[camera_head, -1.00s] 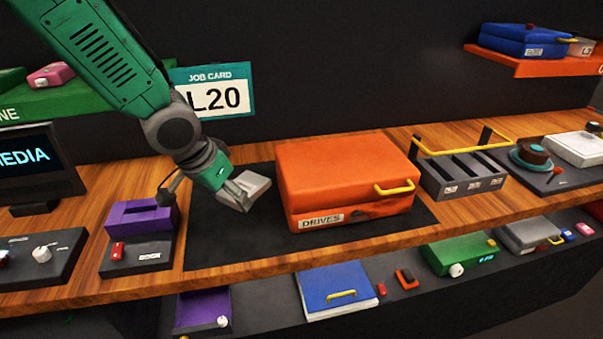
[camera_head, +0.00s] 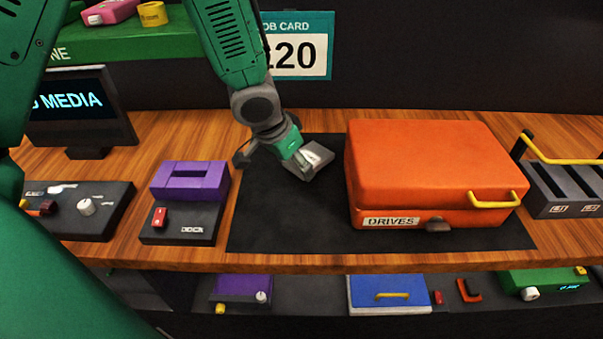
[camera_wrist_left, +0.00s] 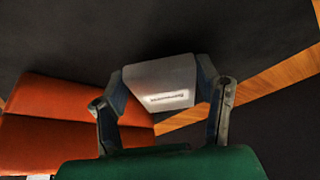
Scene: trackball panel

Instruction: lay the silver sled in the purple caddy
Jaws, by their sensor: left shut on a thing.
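The silver sled (camera_head: 318,161) is a light grey block with a small white label. My left gripper (camera_head: 304,160) is shut on it, above the black mat (camera_head: 275,215) and left of the orange case. In the left wrist view the sled (camera_wrist_left: 160,82) sits between both fingers (camera_wrist_left: 162,95), its label facing the camera. A purple slotted block (camera_head: 190,181) sits on the dock at left. A second purple item (camera_head: 240,287) is on the lower shelf; I cannot tell for sure which one is the caddy. My right gripper is not in view.
The orange DRIVES case (camera_head: 430,160) stands close right of the sled. The dark dock base (camera_head: 190,228) carries a red switch. A monitor (camera_head: 78,108) and a knob panel (camera_head: 85,222) stand farther left. Bare mat lies between dock and case.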

